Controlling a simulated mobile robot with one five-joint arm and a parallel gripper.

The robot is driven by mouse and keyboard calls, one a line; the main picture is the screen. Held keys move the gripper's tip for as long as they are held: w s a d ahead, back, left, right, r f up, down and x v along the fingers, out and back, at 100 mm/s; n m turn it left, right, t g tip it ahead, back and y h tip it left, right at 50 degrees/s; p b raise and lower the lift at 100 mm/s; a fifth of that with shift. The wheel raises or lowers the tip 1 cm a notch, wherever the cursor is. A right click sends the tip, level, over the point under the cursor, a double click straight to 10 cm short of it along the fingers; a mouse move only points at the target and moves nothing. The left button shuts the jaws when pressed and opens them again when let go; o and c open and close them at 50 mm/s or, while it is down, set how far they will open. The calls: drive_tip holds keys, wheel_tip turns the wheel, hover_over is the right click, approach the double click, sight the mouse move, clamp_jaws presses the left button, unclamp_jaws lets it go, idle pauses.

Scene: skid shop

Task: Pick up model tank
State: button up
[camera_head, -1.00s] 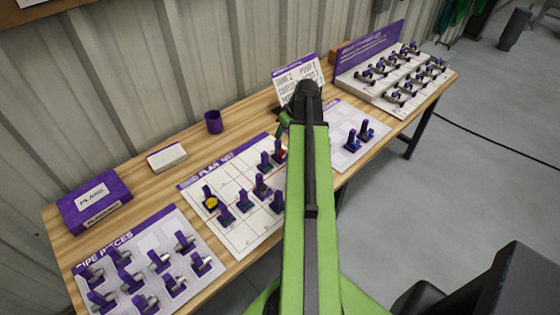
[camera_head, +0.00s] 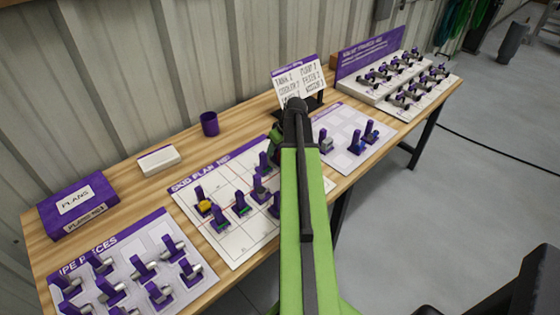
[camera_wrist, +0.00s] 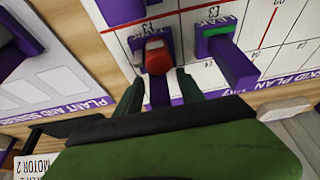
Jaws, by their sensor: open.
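My gripper (camera_wrist: 159,80) is open in the wrist view, with its two green fingers on either side of a purple-stemmed model with a rounded red part (camera_wrist: 157,57). No grip on it shows. This red model stands on the white skid plan mat (camera_wrist: 285,60); in the head view it is hidden behind my arm. In the head view my gripper (camera_head: 277,132) shows only in part beside the arm's end. A grey cylinder model on a purple stand (camera_head: 326,142) stands on the right mat. No label tells me which model is the tank.
A purple model with a green part (camera_wrist: 230,58) stands close beside the red one. Several other models, including a yellow one (camera_head: 204,207), stand on the skid plan. A sign (camera_head: 300,82) stands behind my arm. A purple cup (camera_head: 209,124) is at the back.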

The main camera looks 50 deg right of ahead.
drive_tip(key=shift+r, duration=0.1)
clamp_jaws()
idle(0.3)
wheel_tip(320, 180, up, 10)
drive_tip(key=p, duration=1)
drive_tip(key=shift+r, duration=0.15)
drive_tip(key=shift+s+d, duration=0.45)
drive_tip(key=shift+d, duration=0.05)
